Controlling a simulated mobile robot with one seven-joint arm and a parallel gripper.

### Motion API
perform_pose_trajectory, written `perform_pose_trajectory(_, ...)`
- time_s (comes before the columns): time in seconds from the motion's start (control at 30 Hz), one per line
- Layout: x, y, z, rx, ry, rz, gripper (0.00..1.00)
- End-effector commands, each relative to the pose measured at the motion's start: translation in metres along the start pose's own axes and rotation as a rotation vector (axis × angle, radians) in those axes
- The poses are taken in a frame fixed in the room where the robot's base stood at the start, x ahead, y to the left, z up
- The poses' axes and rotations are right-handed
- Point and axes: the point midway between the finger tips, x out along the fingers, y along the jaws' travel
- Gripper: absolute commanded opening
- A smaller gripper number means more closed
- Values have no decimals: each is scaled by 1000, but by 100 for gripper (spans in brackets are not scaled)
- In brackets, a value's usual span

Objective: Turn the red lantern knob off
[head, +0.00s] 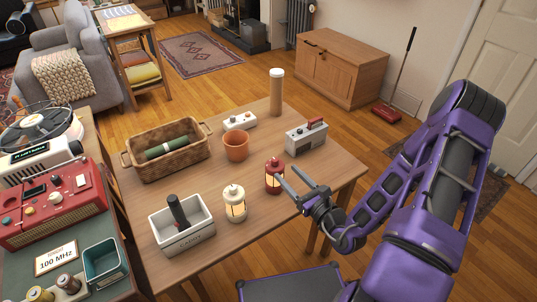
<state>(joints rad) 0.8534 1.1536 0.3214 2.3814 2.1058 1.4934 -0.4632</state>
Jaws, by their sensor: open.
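The red lantern (274,176) stands upright on the wooden table, near its front right part, with a lit window in its side. Its knob is too small to make out. My gripper (288,178) is open, with its two fingers pointing left toward the lantern. The fingertips are close to the lantern's right side; I cannot tell whether they touch it. A cream lantern (235,204) stands to the left of the red one, also upright and lit.
On the table (205,245) are a white box (182,236) with a dark-handled item, a wicker basket (199,163), an orange pot (236,146), a grey radio (306,137), a white device (238,121) and a tall cylinder (276,95). A side table at left holds a red radio (52,205).

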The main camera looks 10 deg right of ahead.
Motion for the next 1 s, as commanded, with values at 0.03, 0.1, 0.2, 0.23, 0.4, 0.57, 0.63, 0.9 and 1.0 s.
perform_pose_trajectory(0.03,12,0,0,-3,-3,2,60)
perform_pose_trajectory(0.1,27,1,0,-2,-2,2,60)
perform_pose_trajectory(0.2,49,1,0,-2,-2,3,60)
perform_pose_trajectory(0.23,55,0,0,-1,-3,1,60)
perform_pose_trajectory(0.4,85,0,-1,-2,0,1,60)
perform_pose_trajectory(0.57,102,0,-1,-1,1,0,60)
perform_pose_trajectory(0.63,105,0,-1,-1,1,0,60)
perform_pose_trajectory(0.9,108,0,0,-1,1,0,60)
perform_pose_trajectory(1.0,108,0,0,-1,1,0,49)
